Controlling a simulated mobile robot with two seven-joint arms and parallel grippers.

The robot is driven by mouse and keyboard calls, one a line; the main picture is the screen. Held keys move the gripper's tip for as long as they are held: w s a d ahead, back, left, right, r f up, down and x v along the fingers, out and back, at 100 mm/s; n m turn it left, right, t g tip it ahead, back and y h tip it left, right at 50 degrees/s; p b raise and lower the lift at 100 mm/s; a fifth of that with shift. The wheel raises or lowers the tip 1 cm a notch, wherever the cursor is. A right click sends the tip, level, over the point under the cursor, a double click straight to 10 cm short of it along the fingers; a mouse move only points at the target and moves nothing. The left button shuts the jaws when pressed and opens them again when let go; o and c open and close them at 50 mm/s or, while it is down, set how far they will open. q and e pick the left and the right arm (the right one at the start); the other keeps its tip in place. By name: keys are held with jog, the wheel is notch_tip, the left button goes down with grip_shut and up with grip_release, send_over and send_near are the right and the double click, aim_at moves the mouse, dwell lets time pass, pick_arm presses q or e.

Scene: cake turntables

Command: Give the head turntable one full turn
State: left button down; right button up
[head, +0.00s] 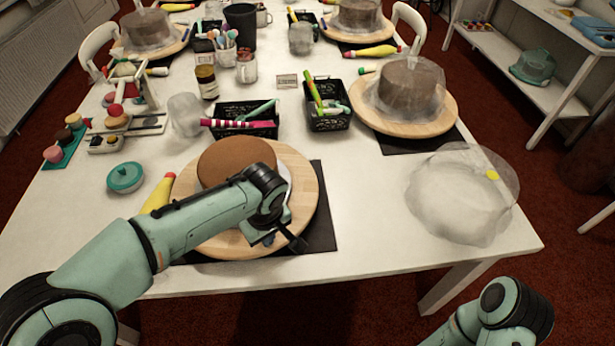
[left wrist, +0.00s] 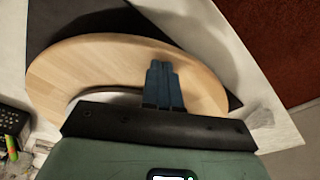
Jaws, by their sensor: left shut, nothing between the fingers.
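The head turntable (head: 308,192) is a round pale wooden board at the near end of the table, on a black mat (head: 325,225). A plain brown cake (head: 235,158) stands on it, partly hidden by my left arm. My left gripper (head: 293,241) is shut and empty, low over the near right part of the board. In the left wrist view its closed blue fingers (left wrist: 161,72) overlap the wooden board (left wrist: 85,70). I cannot tell whether the fingertips touch the wood. My right arm shows at the lower right, but its gripper is out of view.
A crumpled clear cover (head: 455,205) lies at the right table edge. A yellow piping bag (head: 158,195) lies just left of the board.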

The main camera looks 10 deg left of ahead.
aim_at(304, 209)
pick_arm(q)
jog(key=w+d+p, duration=0.2)
jog(key=w+d, duration=0.1)
jog(key=d, duration=0.1)
jog(key=shift+w, duration=0.35)
jog(key=shift+w+d+p, duration=0.25)
jog(key=shift+p, duration=0.05)
jog(key=w+p, duration=0.1)
jog(key=w+d+p, duration=0.1)
jog(key=w, duration=0.1)
jog(key=w+d+p, duration=0.1)
jog(key=p, duration=0.1)
jog(key=shift+w+d+r, duration=0.1)
jog(key=shift+w+d, duration=0.1)
jog(key=shift+w, duration=0.15)
jog(key=shift+w+d, duration=0.2)
jog(key=shift+w, duration=0.35)
jog(key=shift+f, duration=0.2)
jog(key=shift+s+r+p, duration=0.1)
jog(key=shift+r+p, duration=0.05)
jog(key=shift+p, duration=0.15)
